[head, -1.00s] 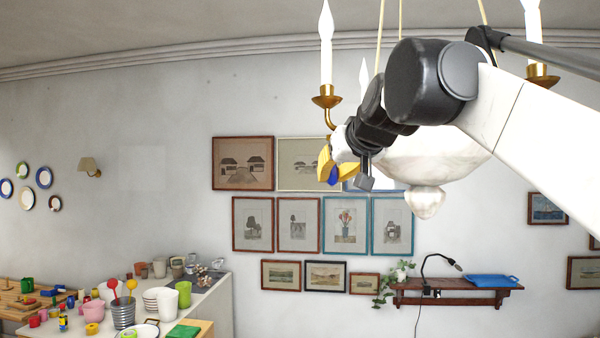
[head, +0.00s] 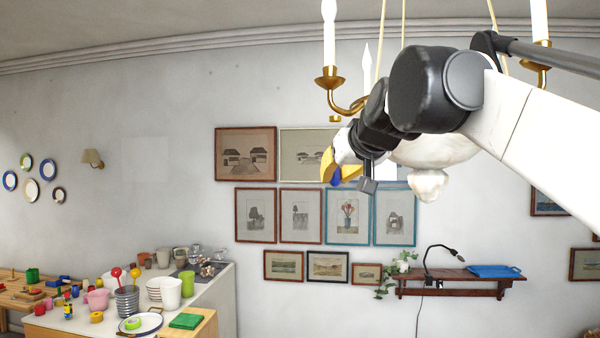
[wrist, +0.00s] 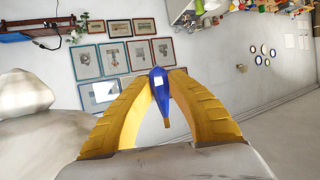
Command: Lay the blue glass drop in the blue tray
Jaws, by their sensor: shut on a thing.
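The blue glass drop (wrist: 158,88) is between the yellow fingers of my gripper (wrist: 161,78) in the wrist view, with its narrow end toward the palm. In the head view the drop (head: 336,176) shows as a small blue spot at the fingers of my gripper (head: 330,166), high in the air beside the chandelier. The gripper is shut on it. The blue tray (head: 494,271) lies on the right part of the brown wall shelf (head: 415,281), low and to the right of my gripper. I cannot see into it from here.
The chandelier (head: 428,184) hangs close behind my arm. A black lamp (head: 427,262) and a plant (head: 395,270) stand on the shelf. Framed pictures cover the wall. A crowded counter (head: 220,290) stands lower left.

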